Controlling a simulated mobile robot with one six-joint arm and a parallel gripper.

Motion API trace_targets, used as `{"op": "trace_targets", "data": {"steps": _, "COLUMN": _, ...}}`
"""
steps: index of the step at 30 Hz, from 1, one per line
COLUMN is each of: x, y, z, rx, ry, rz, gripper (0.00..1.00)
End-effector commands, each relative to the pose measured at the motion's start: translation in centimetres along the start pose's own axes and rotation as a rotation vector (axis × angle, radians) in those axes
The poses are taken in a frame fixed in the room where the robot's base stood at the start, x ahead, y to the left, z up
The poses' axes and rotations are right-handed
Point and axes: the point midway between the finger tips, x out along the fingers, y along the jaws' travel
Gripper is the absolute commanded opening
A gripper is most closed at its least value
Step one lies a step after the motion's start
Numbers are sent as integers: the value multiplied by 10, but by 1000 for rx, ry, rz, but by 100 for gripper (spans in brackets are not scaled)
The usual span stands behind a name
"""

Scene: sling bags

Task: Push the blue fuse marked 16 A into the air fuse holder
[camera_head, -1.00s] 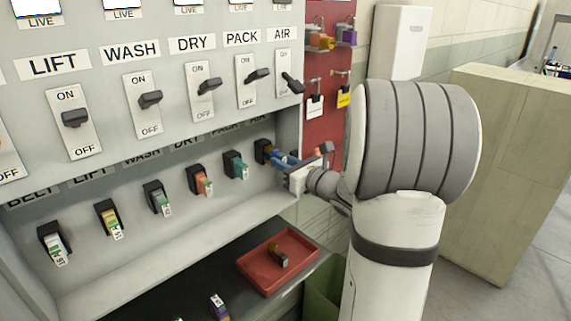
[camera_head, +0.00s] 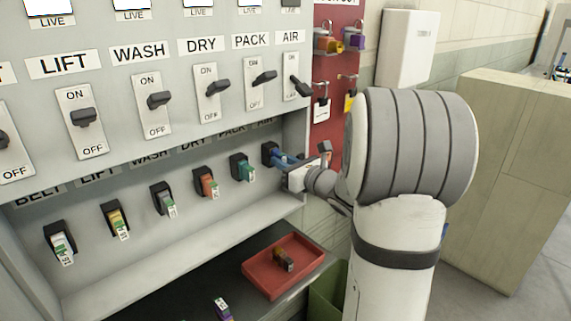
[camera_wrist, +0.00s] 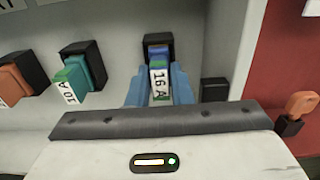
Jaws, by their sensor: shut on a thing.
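The blue fuse marked 16 A (camera_wrist: 158,78) is between the two blue fingers of my gripper (camera_wrist: 157,88) in the wrist view. Its white label faces the camera and it has green edging. Its far end is at the black air fuse holder (camera_wrist: 158,40); how deep it sits cannot be told. In the head view, my gripper (camera_head: 286,160) reaches the air holder (camera_head: 269,152), the rightmost of the row. The fuse is mostly hidden there by the fingers.
The pack holder with a teal fuse (camera_head: 243,168) is just left. The cabinet's side wall (camera_head: 296,135) is close on the right. The air switch (camera_head: 299,86) is above.

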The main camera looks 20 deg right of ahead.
Motion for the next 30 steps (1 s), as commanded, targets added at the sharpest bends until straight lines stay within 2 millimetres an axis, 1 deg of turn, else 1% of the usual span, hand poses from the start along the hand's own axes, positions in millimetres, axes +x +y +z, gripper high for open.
{"op": "trace_targets", "data": {"steps": 3, "x": 3, "y": 0, "z": -1, "rx": 1, "ry": 0, "rz": 0, "gripper": 0}}
{"op": "trace_targets", "data": {"steps": 4, "x": 3, "y": 0, "z": 0, "rx": 1, "ry": 0, "rz": -1, "gripper": 21}}
{"op": "trace_targets", "data": {"steps": 13, "x": 3, "y": 0, "z": 0, "rx": 0, "ry": 0, "rz": 0, "gripper": 45}}
{"op": "trace_targets", "data": {"steps": 19, "x": 2, "y": 0, "z": 0, "rx": 0, "ry": 1, "rz": 0, "gripper": 45}}
{"op": "trace_targets", "data": {"steps": 22, "x": -3, "y": 0, "z": 0, "rx": -1, "ry": 1, "rz": -1, "gripper": 45}}
{"op": "trace_targets", "data": {"steps": 26, "x": -21, "y": -1, "z": -1, "rx": -1, "ry": 0, "rz": -4, "gripper": 45}}
{"op": "trace_targets", "data": {"steps": 30, "x": -47, "y": -1, "z": -1, "rx": -1, "ry": 0, "rz": -5, "gripper": 45}}
